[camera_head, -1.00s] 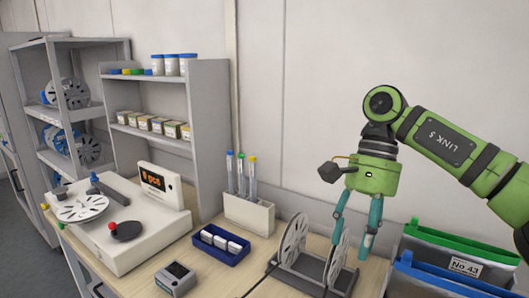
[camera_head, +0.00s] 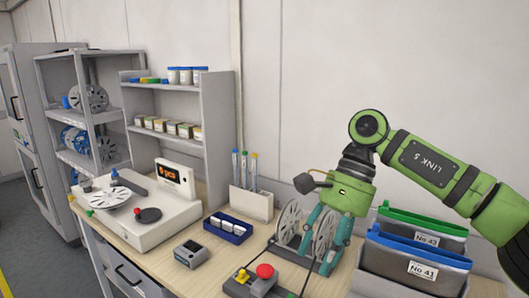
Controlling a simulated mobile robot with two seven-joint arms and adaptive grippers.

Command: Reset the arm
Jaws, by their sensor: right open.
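My right arm comes in from the right in the head view, a green arm with grey joints. Its gripper (camera_head: 322,244) has teal fingers and points down. The fingers are apart, over the reel stand (camera_head: 290,254) on the bench. A white reel (camera_head: 325,232) in the stand shows between the fingers, and a second reel (camera_head: 288,221) stands to its left. Whether the fingers touch the reel I cannot tell. My left gripper is not in view.
A bin holding green and blue folders (camera_head: 415,245) stands close to the right of the gripper. A red-button box (camera_head: 262,278) is in front. A counting machine (camera_head: 145,215), a blue tray (camera_head: 228,228) and a tube rack (camera_head: 251,204) are left. The wall behind is bare.

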